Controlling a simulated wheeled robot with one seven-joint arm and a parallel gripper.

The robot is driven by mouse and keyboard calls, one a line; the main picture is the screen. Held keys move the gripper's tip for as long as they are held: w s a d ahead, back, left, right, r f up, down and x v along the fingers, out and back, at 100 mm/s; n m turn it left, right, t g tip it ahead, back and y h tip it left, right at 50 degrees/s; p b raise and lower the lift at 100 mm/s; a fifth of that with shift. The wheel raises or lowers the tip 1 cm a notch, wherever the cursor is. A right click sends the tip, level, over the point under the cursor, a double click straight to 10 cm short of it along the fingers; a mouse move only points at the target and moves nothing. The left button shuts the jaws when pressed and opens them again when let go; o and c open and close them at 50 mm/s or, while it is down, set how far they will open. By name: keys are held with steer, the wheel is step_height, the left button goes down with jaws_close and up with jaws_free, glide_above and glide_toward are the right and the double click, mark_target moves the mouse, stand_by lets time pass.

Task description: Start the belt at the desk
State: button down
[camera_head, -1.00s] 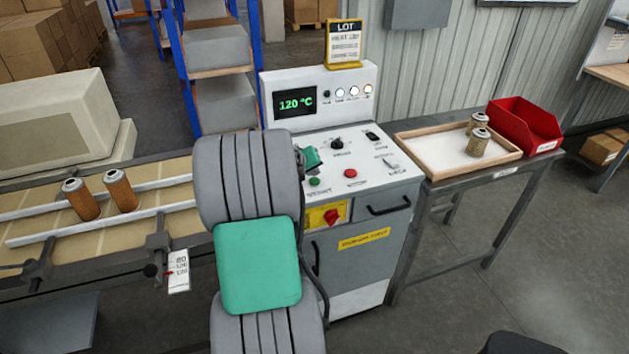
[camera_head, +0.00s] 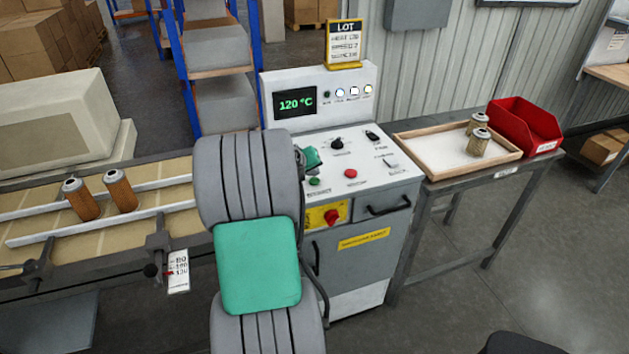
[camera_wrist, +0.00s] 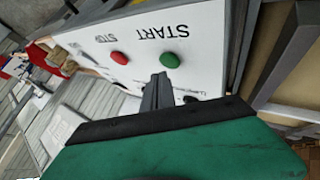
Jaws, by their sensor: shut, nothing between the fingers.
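The desk (camera_head: 362,180) has a sloped white panel with a green button (camera_head: 314,182) and a red button (camera_head: 351,174). In the wrist view the green button (camera_wrist: 170,60) is labelled START and the red button (camera_wrist: 119,58) is labelled STOP. My gripper (camera_wrist: 160,80) is shut and empty, its dark fingertips just short of the green button in that view; I cannot tell whether they touch it. In the head view my arm hides most of the gripper. The belt (camera_head: 30,215) runs at the left, with two orange-brown cartridges (camera_head: 81,199) (camera_head: 120,190) between its rails.
The desk's display (camera_head: 295,102) reads 120 °C. A black knob (camera_head: 337,144) and a switch are on the panel; a red rotary switch (camera_head: 332,216) is on the front. To the right, a wooden tray (camera_head: 415,152) holds two cartridges beside a red bin (camera_head: 525,125).

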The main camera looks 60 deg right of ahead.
steer(key=shift+f, duration=0.1)
steer(key=shift+f+b, duration=0.35)
steer(key=shift+b, duration=0.1)
